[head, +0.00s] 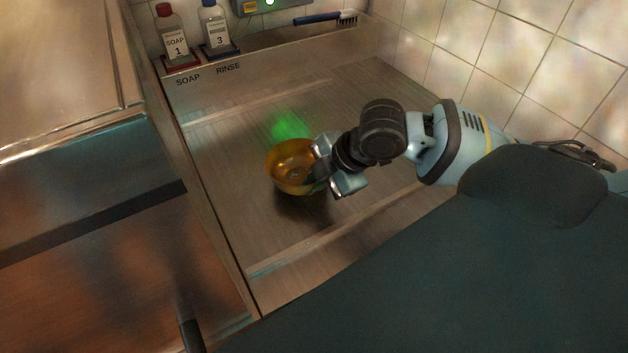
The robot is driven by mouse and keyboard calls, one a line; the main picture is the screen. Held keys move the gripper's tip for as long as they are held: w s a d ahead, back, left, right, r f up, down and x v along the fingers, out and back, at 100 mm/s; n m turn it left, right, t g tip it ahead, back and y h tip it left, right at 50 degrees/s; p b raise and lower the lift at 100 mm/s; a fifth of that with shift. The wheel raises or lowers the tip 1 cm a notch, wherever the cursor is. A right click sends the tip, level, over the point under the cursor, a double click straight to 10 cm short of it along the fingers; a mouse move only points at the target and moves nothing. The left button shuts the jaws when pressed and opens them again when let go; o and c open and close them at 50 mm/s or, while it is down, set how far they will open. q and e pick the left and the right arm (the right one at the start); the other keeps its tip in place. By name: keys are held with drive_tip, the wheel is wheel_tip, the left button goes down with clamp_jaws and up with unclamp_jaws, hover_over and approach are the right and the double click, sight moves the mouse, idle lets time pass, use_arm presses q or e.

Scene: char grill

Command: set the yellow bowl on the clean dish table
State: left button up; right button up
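The yellow bowl (290,172) is amber, open side up, over the middle of a metal dish table (225,145) with raised edges. A dark shadow lies just below it on the table; whether its base touches the metal I cannot tell for sure. My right gripper (322,165) comes in from the right and is at the bowl's right rim, its fingers appearing closed on that rim. The fingertips are partly hidden by the bowl and gripper body. My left gripper is not in view.
Soap (172,38) and rinse (215,30) bottles stand on the back ledge, with a blue-handled brush (325,18) to their right. A tiled wall (480,60) bounds the right. A metal unit (90,200) stands left. The table around the bowl is clear.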

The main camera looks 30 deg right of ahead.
drive_tip(key=o, duration=0.4)
